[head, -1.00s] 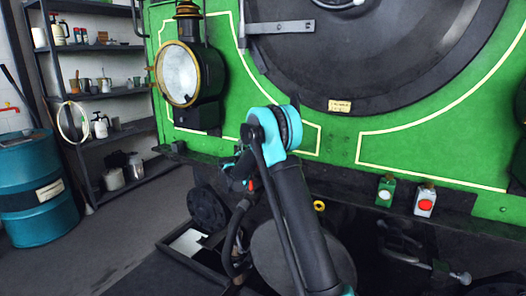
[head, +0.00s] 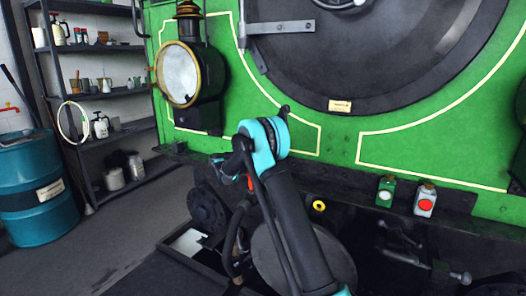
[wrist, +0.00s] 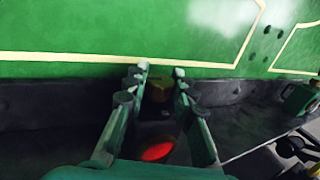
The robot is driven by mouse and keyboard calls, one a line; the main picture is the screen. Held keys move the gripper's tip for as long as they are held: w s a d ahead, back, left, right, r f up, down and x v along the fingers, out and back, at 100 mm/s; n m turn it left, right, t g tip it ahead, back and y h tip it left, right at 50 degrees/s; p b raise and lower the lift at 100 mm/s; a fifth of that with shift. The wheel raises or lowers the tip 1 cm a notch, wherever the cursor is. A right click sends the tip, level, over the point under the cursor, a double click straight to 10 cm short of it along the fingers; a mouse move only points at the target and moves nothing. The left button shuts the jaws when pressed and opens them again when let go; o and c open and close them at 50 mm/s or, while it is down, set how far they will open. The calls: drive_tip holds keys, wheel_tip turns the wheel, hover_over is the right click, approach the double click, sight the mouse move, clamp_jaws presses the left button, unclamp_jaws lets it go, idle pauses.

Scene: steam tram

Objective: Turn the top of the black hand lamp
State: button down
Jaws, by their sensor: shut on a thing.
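The black hand lamp (wrist: 160,124) is in the middle of the wrist view, between my fingers. The lamp stands on the dark ledge in front of the green panel.
A green hand lamp (head: 386,190) and a white one with a red lens (head: 425,199) stand on the ledge to the right. A large brass-rimmed headlamp (head: 178,74) is above left. The green front panel (head: 290,95) rises close behind the ledge.

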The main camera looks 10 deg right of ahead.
drive_tip(key=c, duration=1.2)
unclamp_jaws()
drive_tip(key=v, duration=1.2)
